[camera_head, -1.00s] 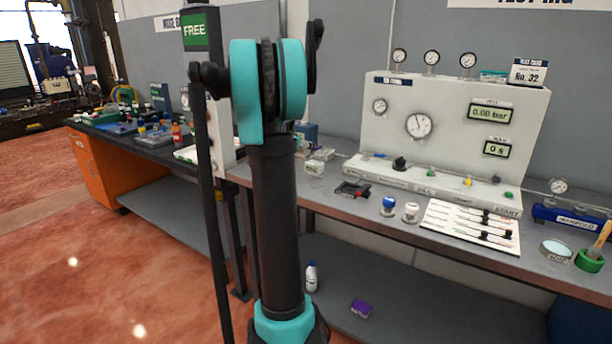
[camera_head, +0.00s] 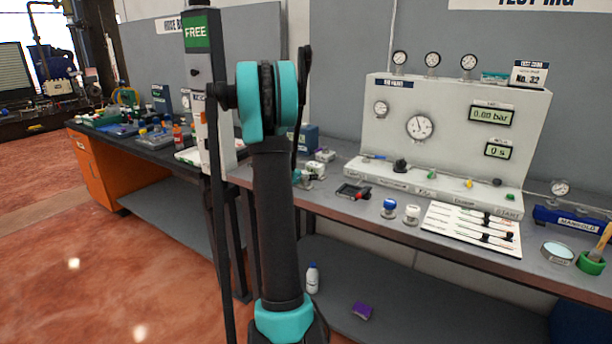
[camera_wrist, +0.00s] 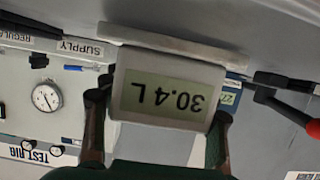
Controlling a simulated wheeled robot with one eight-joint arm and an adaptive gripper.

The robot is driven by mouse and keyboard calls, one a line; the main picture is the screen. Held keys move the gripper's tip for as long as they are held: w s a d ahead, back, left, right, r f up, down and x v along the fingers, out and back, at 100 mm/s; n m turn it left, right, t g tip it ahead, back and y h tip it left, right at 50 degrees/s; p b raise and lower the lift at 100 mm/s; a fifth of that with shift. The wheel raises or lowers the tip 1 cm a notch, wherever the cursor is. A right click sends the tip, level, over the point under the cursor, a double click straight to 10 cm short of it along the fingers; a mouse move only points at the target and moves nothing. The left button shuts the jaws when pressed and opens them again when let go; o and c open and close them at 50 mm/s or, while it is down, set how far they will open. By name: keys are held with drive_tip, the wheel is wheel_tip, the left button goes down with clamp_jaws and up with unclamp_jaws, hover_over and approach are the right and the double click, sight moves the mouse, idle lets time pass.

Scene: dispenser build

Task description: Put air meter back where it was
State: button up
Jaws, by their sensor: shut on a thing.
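In the wrist view my gripper (camera_wrist: 160,106) is shut on the air meter (camera_wrist: 165,72), a light grey box whose display reads 30.4 L upside down. One dark finger is on each side of it. A pale flat bar or edge runs along the meter's far side; I cannot tell whether they touch. In the head view my arm stands in front of the bench, and I cannot clearly make out the gripper or the meter there.
The test rig (camera_head: 450,131) with gauges and displays stands on the bench. A post with a FREE sign (camera_head: 197,60) stands left.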

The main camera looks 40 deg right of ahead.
drive_tip(key=shift+f, duration=0.1)
drive_tip(key=o, duration=1.7)
drive_tip(key=shift+o, duration=0.2)
drive_tip(key=shift+a+r, duration=0.2)
drive_tip(key=v, duration=1.2)
drive_tip(key=s+a+f+n+y, duration=0.4)
drive_tip(key=s+a, duration=0.4)
drive_tip(key=a, duration=0.3)
drive_tip(key=s+a+f+n+y, duration=0.4)
drive_tip(key=s+a, duration=0.4)
drive_tip(key=a, duration=0.2)
drive_tip(key=s+a+f+n+g+y, duration=0.1)
drive_tip(key=s+a+f+n+y, duration=0.3)
drive_tip(key=s+a+f, duration=0.3)
drive_tip(key=s+a+n, duration=0.1)
drive_tip(key=a, duration=0.3)
drive_tip(key=shift+s+a+f+y, duration=0.3)
drive_tip(key=shift+s+a+y, duration=0.05)
drive_tip(key=shift+y, duration=0.05)
